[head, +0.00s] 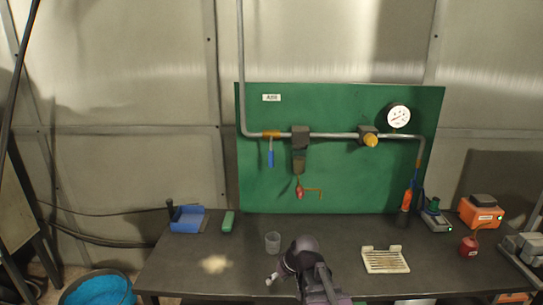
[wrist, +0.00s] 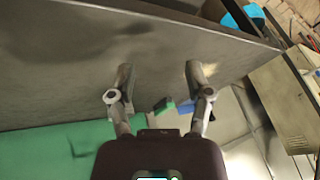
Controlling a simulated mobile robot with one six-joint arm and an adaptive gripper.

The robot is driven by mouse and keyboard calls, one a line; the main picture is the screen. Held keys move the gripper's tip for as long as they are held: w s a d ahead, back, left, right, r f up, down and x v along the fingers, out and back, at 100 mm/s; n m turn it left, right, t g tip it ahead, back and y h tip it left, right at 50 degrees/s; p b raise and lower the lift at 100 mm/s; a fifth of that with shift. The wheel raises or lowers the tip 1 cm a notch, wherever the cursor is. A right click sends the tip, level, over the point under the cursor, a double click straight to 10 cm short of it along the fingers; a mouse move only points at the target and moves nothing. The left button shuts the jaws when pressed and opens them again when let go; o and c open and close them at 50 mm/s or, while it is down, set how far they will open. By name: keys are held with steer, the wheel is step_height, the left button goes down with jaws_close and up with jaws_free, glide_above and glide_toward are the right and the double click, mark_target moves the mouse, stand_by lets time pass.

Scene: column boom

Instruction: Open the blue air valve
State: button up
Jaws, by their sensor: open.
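The blue air valve (head: 270,157) is on the green panel's pipe at the left. Its blue handle hangs straight down from a brass-coloured body (head: 271,134), across the line of the horizontal pipe. My gripper (wrist: 160,72) is open and empty in the wrist view, its two fingers well apart. In the head view my arm is low at the front of the bench, below and apart from the valve. The valve cannot be made out in the wrist view.
The green panel (head: 350,180) also carries a gauge (head: 398,116), a yellow knob (head: 371,141) and a red-handled part (head: 299,193). On the bench are a grey cup (head: 272,242), a blue bin (head: 187,218), a green block (head: 228,221) and a slotted tray (head: 385,260). Space before the valve looks clear.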

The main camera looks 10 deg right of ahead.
steer(key=w+a+r+n+t+y+p, duration=0.2)
steer(key=w+r+t+y, duration=0.1)
steer(key=w+r, duration=0.45)
steer(key=m+t+h+p, duration=0.2)
steer(key=t+p, duration=0.3)
steer(key=t, duration=0.6)
glide_toward(272, 159)
steer(key=v, duration=0.3)
steer(key=shift+w+d+f, duration=0.15)
steer(key=shift+w, duration=0.05)
steer(key=x, duration=1.3)
steer(key=shift+w+a, duration=0.25)
steer(key=shift+w, duration=0.05)
jaws_close()
